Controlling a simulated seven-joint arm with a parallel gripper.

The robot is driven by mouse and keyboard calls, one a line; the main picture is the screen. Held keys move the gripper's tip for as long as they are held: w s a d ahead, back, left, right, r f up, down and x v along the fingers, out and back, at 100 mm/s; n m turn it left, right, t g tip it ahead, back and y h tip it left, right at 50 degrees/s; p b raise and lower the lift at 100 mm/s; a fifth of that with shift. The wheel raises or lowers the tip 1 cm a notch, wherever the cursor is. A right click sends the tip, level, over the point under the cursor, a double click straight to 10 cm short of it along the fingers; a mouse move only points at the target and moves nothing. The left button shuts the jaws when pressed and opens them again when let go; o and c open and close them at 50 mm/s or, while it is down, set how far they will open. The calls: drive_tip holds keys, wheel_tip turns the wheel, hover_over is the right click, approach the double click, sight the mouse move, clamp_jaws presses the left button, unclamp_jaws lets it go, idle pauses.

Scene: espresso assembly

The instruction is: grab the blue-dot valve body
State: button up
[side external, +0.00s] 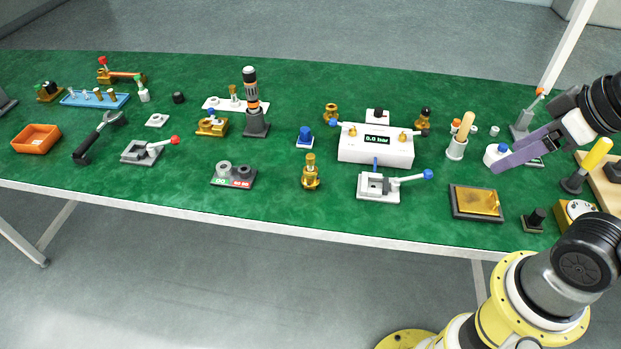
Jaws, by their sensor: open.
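A brass valve body with a blue spot on top (211,124) sits on the green mat left of centre, next to a dark upright tool. No blue dot can be made out on these at this size. My gripper (507,161) has purple fingers and is open at the right, far from the blue-spotted body. The fingers overlap a white jar with a blue top (494,154) in the picture; contact cannot be told.
The white gauge box (375,151) reads 0.0 bar. A blue-handled clamp (378,187) stands in front, a red-handled clamp (145,151) at left. A black-and-orange tool (251,102) stands beside the blue-spotted body. An orange bin (37,139) is far left.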

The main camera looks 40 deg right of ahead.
drive_tip(key=w+a+r+n, duration=0.1)
drive_tip(key=w+r+n, duration=0.4)
drive_tip(key=w+n, duration=0.3)
drive_tip(key=w+a+r+n, duration=0.2)
drive_tip(key=w+r+n, duration=0.25)
drive_tip(key=w, duration=0.45)
drive_tip(key=n+g, duration=0.6)
drive_tip(key=n, duration=0.2)
hover_over(310, 170)
drive_tip(key=f, duration=3)
drive_tip(key=shift+w+d+f, duration=0.1)
drive_tip(key=shift+w+d, duration=0.05)
drive_tip(key=shift+w, duration=0.05)
drive_tip(key=shift+w+d+f, duration=0.1)
drive_tip(key=shift+d+f, duration=0.05)
drive_tip(key=shift+f, duration=2.9)
drive_tip(key=shift+r, duration=0.1)
clamp_jaws()
